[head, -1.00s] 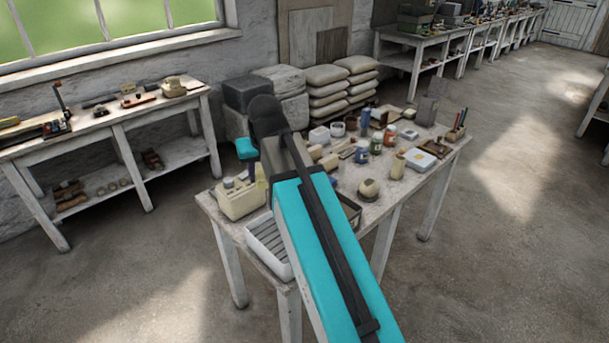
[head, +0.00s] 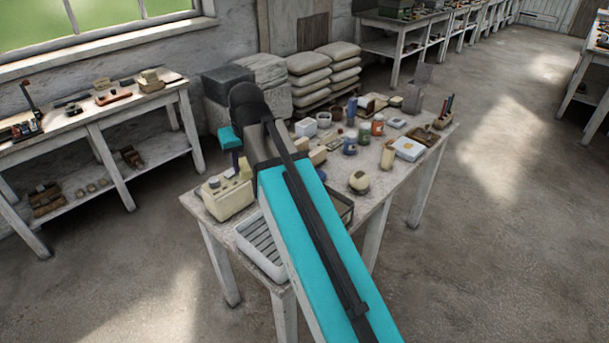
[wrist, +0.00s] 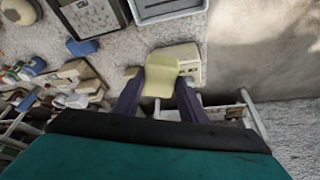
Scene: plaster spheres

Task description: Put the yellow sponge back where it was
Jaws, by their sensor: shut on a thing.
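My gripper (wrist: 158,92) is shut on the yellow sponge (wrist: 160,72), which stands out between the two dark fingers in the wrist view. From above, the sponge covers part of a cream box with knobs, which shows at its right (wrist: 188,58). I cannot tell the height of the gap between them. In the head view my gripper is over the near left end of the table, by the cream box (head: 227,198); my arm hides part of that area, and the sponge is hard to make out there.
A white ribbed tray (head: 259,247) lies at the table's near corner, with a dark-rimmed tray (head: 346,212) beside it, partly behind my arm. Jars, pots and blocks crowd the far half. A pale round object (head: 358,181) stands near the right edge. The floor around is clear.

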